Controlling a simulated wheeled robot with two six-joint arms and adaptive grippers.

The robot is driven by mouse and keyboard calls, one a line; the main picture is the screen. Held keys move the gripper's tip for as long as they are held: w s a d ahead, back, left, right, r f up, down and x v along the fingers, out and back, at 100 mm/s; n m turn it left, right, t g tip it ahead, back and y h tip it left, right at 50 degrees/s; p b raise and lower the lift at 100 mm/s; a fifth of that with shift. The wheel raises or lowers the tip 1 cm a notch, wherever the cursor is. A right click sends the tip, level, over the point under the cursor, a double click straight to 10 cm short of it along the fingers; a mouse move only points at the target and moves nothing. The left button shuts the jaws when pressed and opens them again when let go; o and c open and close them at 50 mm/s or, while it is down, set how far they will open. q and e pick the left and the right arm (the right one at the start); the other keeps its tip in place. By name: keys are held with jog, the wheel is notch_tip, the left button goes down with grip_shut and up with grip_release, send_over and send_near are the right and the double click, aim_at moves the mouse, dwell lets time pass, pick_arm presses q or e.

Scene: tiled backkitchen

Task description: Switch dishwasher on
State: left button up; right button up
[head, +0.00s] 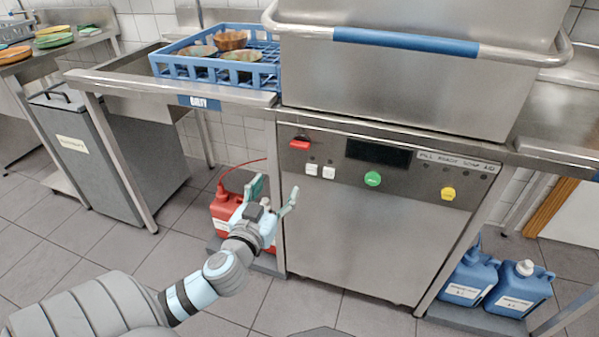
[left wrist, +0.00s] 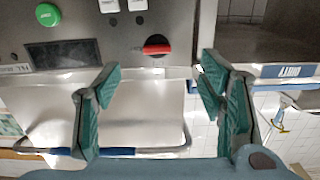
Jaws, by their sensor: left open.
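The steel dishwasher (head: 350,240) stands in the middle of the head view with its hood (head: 420,85) down. Its front panel has a red switch (head: 300,143) at the upper left, two white buttons (head: 320,170), a dark display (head: 379,153), a green button (head: 373,179) and a yellow button (head: 448,193). My left gripper (head: 273,194) is open and empty, below and left of the red switch and apart from it. In the left wrist view, which is upside down, the red switch (left wrist: 157,46) shows between the open fingers of my left gripper (left wrist: 156,72). My right gripper is not in view.
A blue rack (head: 215,68) with bowls stands on the steel side table (head: 120,82) at left. The hood handle's blue grip (head: 405,42) overhangs the panel. A red canister (head: 228,212) sits behind my left gripper, and blue canisters (head: 520,290) stand low at right.

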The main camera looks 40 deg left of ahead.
aim_at(299, 147)
pick_arm(q)
jog(key=x, duration=0.4)
jog(key=r+b+x, duration=0.1)
jog(key=x, duration=0.4)
jog(key=r+x, duration=0.1)
jog(key=x, duration=0.3)
jog(key=shift+w+d+r, duration=0.15)
jog(key=shift+w, duration=0.55)
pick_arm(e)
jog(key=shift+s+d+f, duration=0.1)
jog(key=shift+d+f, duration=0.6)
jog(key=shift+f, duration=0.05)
pick_arm(q)
jog(key=shift+c, duration=0.4)
